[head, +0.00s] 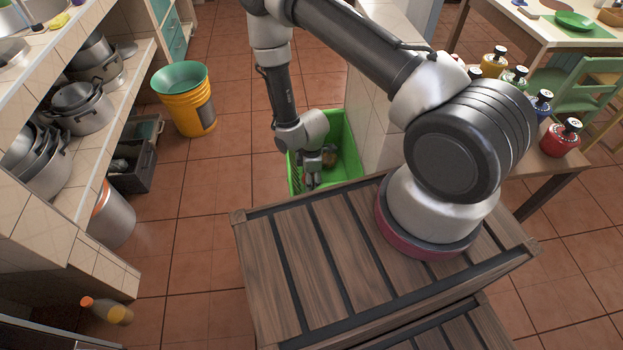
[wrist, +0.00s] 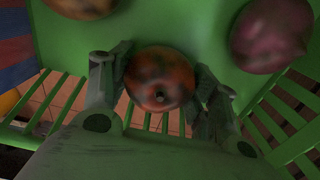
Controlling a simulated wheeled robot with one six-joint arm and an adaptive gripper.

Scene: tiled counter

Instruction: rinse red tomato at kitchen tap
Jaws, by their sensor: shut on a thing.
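A red-orange tomato (wrist: 160,80) with dark mottling sits between the two fingers of my gripper (wrist: 162,85) in the wrist view. Both fingers touch its sides, and the gripper is shut on it. The gripper is inside a bright green crate (wrist: 145,25) with slatted walls. In the head view my gripper (head: 315,168) reaches down into the same green crate (head: 347,150) on the floor, and my arm hides part of it. The tomato is hard to make out there. No tap shows in either view.
A purplish round vegetable (wrist: 271,33) and a brownish-orange one (wrist: 82,5) lie in the crate near the tomato. A yellow bucket (head: 185,105) stands on the floor to the left. Shelves with pots (head: 78,105) line the left side. Bottles (head: 561,138) stand on the right.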

